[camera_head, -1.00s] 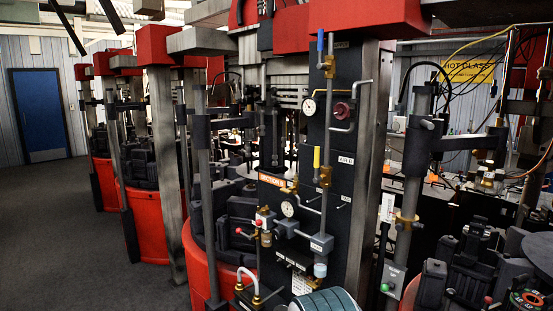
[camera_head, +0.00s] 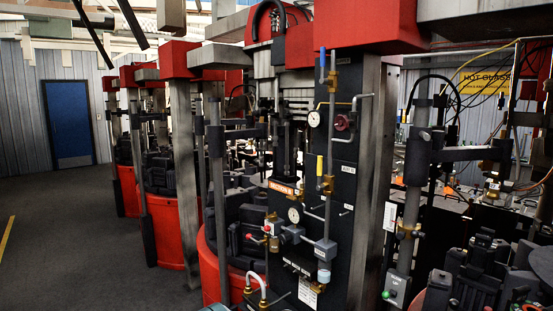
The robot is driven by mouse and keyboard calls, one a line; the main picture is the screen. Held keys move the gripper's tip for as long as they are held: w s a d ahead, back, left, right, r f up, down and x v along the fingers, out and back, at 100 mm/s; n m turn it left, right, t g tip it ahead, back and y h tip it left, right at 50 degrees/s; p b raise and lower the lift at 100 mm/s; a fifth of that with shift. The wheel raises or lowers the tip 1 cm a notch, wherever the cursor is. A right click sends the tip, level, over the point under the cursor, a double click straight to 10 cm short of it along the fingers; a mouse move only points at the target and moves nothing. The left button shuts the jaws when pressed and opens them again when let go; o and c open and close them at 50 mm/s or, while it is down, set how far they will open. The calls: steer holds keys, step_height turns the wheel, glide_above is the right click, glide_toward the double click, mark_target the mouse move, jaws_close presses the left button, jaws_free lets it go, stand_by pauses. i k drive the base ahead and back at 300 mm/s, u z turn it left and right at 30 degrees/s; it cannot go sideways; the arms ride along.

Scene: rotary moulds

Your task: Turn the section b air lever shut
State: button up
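A dark upright panel (camera_head: 341,215) stands right of centre, with an orange section plate (camera_head: 282,188) whose letter is too small to read surely. A vertical pipe on it carries two brass valves. The upper valve has a blue lever (camera_head: 322,67) pointing up. The lower valve has a yellow lever (camera_head: 319,166), also upright along the pipe. I cannot tell from the labels which lever is the air lever. My gripper is not in view.
A round gauge (camera_head: 314,119) and a dark red knob (camera_head: 341,123) sit between the levers. Red-based machines (camera_head: 163,230) line the left. A grey column with a green button (camera_head: 386,294) stands right. The dark floor (camera_head: 80,235) at left is clear.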

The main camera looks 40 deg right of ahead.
mark_target(320, 187)
steer(key=u, duration=0.1)
steer(key=i, duration=0.65)
steer(key=z, duration=0.8)
steer(key=i, duration=0.6)
steer(key=z, duration=0.6)
